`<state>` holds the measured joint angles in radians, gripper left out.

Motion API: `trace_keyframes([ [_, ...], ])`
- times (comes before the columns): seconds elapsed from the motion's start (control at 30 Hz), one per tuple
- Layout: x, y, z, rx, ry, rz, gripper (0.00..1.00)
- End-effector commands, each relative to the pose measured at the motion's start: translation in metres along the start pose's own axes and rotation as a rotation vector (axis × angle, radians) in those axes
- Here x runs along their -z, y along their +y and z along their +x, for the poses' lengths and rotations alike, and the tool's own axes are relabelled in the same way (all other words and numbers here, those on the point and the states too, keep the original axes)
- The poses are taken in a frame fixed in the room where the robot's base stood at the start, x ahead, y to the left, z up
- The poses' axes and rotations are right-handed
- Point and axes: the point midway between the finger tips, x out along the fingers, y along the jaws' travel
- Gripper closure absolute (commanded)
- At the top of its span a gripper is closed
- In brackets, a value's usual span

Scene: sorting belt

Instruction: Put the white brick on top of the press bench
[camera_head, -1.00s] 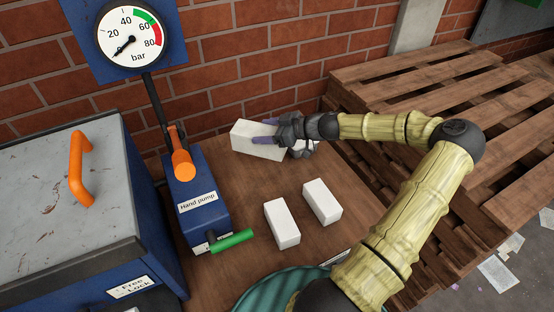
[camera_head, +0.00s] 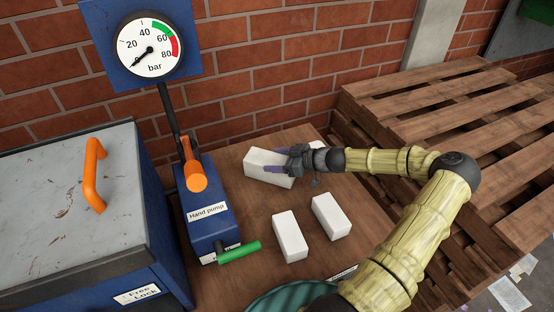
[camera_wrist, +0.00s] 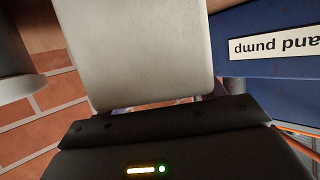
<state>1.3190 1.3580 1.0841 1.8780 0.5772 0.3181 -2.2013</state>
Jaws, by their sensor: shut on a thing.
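My gripper (camera_head: 282,162) is shut on a white brick (camera_head: 268,168), with purple fingers on its sides. The brick is beyond two other white bricks (camera_head: 290,236) (camera_head: 331,217) that lie on a brown wooden top (camera_head: 255,215). I cannot tell whether the held brick touches that top. In the wrist view the held brick (camera_wrist: 140,50) fills the upper middle, in front of my gripper's dark body. A white patch shows behind my gripper, mostly hidden. No label marks which surface is the press bench.
A blue hand pump (camera_head: 208,212) with orange and green handles stands left of the bricks. A pressure gauge (camera_head: 150,49) is above it. A grey-lidded blue box (camera_head: 55,205) is at left, wooden pallets (camera_head: 450,120) at right, a brick wall behind.

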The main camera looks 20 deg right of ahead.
Motion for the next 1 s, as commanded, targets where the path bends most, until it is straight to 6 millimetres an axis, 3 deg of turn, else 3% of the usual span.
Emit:
trace_keyframes([
  [0.2,-0.002,0.000,0.001,0.000,0.001,-0.001,0.69],
  [0.23,-0.002,0.000,0.001,0.000,0.000,0.000,0.30],
  [0.33,-0.001,0.000,0.001,0.000,0.000,0.000,0.10],
  [0.73,0.002,0.000,-0.001,0.000,0.000,0.000,0.10],
  [1.0,-0.001,0.001,-0.042,-0.006,0.000,0.000,0.10],
])
